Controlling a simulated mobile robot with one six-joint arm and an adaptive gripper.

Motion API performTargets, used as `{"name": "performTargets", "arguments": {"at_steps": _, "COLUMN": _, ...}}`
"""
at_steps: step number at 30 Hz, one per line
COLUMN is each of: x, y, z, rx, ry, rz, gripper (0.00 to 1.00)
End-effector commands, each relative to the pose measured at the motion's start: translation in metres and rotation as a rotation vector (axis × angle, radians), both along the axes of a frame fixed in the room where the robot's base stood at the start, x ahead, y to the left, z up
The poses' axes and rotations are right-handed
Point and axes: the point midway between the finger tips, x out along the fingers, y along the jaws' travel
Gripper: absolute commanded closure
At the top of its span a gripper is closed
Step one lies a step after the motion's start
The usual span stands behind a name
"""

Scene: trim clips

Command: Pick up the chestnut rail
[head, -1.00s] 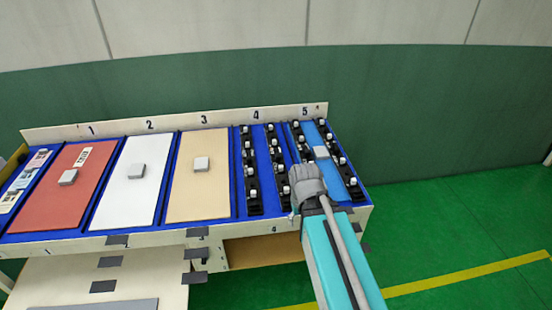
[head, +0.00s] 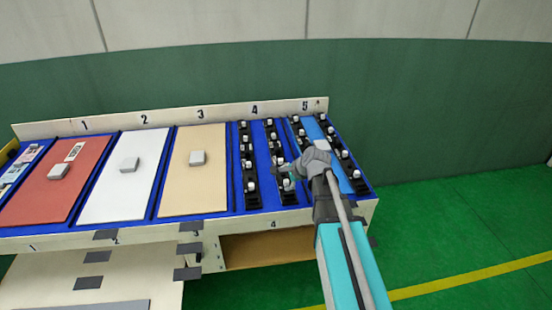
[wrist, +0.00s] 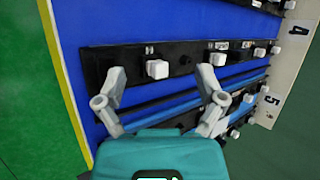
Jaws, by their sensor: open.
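Black rails with white knobs lie on the blue board; no chestnut colour shows and their labels are too small to read. In bay 4 there is a left rail (head: 250,180) and a right rail (head: 270,137). My gripper (head: 287,172) is above the front part of the right one. In the wrist view my open gripper (wrist: 163,78) has its two fingertips apart over this rail (wrist: 185,62), with a white knob (wrist: 158,69) between them. Whether the fingers touch the rail cannot be told. My gripper hides part of bay 5.
Bay 5 holds more black rails and a blue panel (head: 312,130) with a grey block. Red (head: 45,195), white (head: 125,190) and tan (head: 195,185) panels with grey blocks lie to the left. A cream ledge (head: 160,122) runs behind. Open green floor lies right.

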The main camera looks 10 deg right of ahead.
Motion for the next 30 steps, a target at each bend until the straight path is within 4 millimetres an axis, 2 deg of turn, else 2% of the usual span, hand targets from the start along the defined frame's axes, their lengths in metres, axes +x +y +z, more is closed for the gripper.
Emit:
{"name": "performTargets", "arguments": {"at_steps": 1, "x": 0.016, "y": -0.003, "z": -0.007, "rx": 0.066, "ry": -0.003, "rz": -0.076, "gripper": 0.11}}
{"name": "performTargets", "arguments": {"at_steps": 3, "x": 0.032, "y": -0.007, "z": -0.007, "rx": 0.16, "ry": -0.004, "rz": -0.178, "gripper": 0.11}}
{"name": "performTargets", "arguments": {"at_steps": 12, "x": 0.093, "y": -0.03, "z": -0.006, "rx": 0.574, "ry": 0.014, "rz": -0.566, "gripper": 0.11}}
{"name": "performTargets", "arguments": {"at_steps": 18, "x": 0.125, "y": -0.051, "z": -0.004, "rx": 0.846, "ry": 0.04, "rz": -0.779, "gripper": 0.11}}
{"name": "performTargets", "arguments": {"at_steps": 24, "x": 0.141, "y": -0.062, "z": 0.0, "rx": 1.004, "ry": 0.063, "rz": -0.886, "gripper": 0.11}}
{"name": "performTargets", "arguments": {"at_steps": 30, "x": 0.143, "y": -0.064, "z": 0.002, "rx": 1.036, "ry": 0.067, "rz": -0.907, "gripper": 0.11}}
